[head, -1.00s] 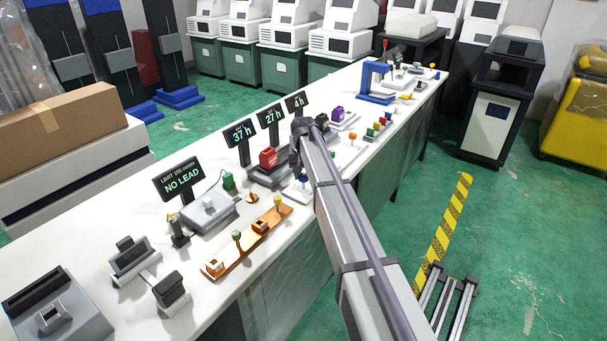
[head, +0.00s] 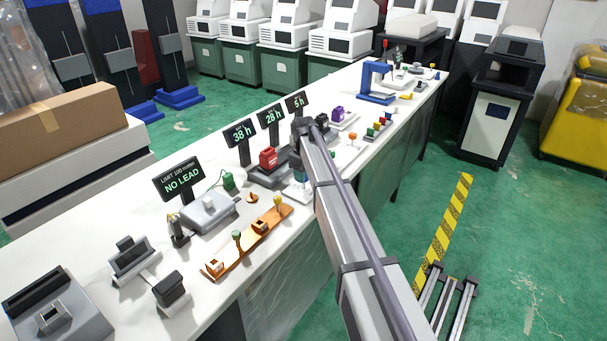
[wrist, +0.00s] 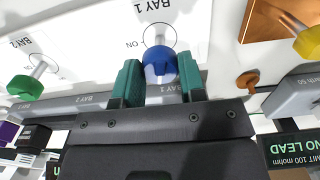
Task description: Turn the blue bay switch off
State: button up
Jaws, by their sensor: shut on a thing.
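The blue bay switch (wrist: 158,64) shows in the wrist view as a round blue knob on a short metal lever, on a white panel marked BAY 1. An ON mark is printed beside the ring at the lever's base; I cannot tell which position the lever is in. My gripper (wrist: 158,80) has its two teal fingers on either side of the blue knob and is shut on it. In the head view my gripper (head: 301,176) is low over the white panel beyond the orange rail, and the knob is hidden there.
A green switch (wrist: 25,87) on the BAY 2 panel is at the wrist view's left. A copper-coloured plate (wrist: 268,20) with a yellow knob (wrist: 308,43) is at its right. In the head view a red block (head: 268,158) and the NO LEAD display (head: 181,181) stand nearby.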

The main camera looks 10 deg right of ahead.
jog(key=shift+n, duration=1.3)
jog(key=o, duration=0.9)
jog(key=shift+r, duration=0.1)
notch_tip(320, 180, up, 11)
jog(key=p, duration=1.1)
jog(key=shift+f, duration=0.2)
